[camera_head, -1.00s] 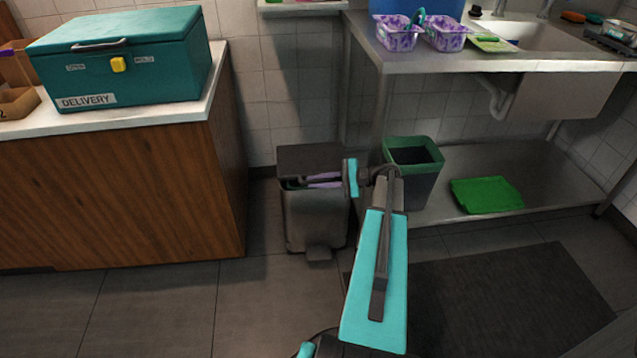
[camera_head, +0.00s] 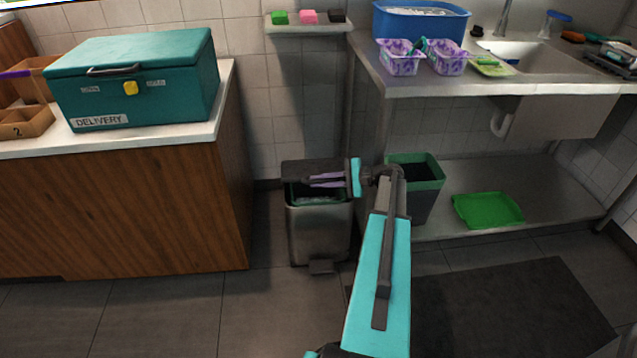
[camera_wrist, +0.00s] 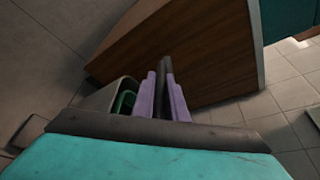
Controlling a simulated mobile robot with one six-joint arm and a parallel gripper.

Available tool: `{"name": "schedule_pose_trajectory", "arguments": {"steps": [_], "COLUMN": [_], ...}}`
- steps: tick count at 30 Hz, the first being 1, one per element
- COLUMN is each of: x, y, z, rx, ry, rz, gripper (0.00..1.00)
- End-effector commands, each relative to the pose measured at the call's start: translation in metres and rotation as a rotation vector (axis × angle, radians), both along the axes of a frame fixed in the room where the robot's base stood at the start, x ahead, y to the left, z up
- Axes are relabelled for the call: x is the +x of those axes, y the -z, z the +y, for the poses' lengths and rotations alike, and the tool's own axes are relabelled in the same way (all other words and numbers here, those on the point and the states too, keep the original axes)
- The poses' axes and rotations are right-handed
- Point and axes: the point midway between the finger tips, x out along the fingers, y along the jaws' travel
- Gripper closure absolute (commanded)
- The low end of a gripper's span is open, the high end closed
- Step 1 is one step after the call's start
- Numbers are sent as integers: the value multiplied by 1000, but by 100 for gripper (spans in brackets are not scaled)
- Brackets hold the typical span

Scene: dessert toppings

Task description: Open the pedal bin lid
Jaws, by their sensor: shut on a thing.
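The pedal bin (camera_head: 318,235) is a grey metal box standing on the floor between the wooden counter and the steel sink table. Its dark lid (camera_head: 305,166) is raised and tilted up, and a pale inside with a green rim shows below it. My gripper (camera_head: 312,180) has purple fingers and is shut on the lid's edge. In the wrist view the lid (camera_wrist: 165,68) shows edge-on as a dark strip between the fingers, with the open bin (camera_wrist: 108,94) to the left. The bin's pedal (camera_head: 321,267) sits low at the front.
A grey bin with a green rim (camera_head: 428,165) stands just right of my gripper. A green tray (camera_head: 487,211) lies on the lower shelf. The wooden counter (camera_head: 120,215) is at left, with a teal delivery box (camera_head: 150,85) on top.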

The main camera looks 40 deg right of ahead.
Motion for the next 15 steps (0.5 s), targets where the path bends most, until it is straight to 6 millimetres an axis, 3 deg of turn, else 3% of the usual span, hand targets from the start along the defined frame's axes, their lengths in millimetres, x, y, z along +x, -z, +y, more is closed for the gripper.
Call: {"name": "schedule_pose_trajectory", "arguments": {"steps": [1,2,3,15], "x": [-1,-1,-1,0], "y": [0,0,0,-4], "z": [0,0,0,1], "rx": [-1,-1,-1,1], "ry": [-2,-2,-2,-2], "rz": [0,0,0,0], "gripper": [100,84,80,80]}}
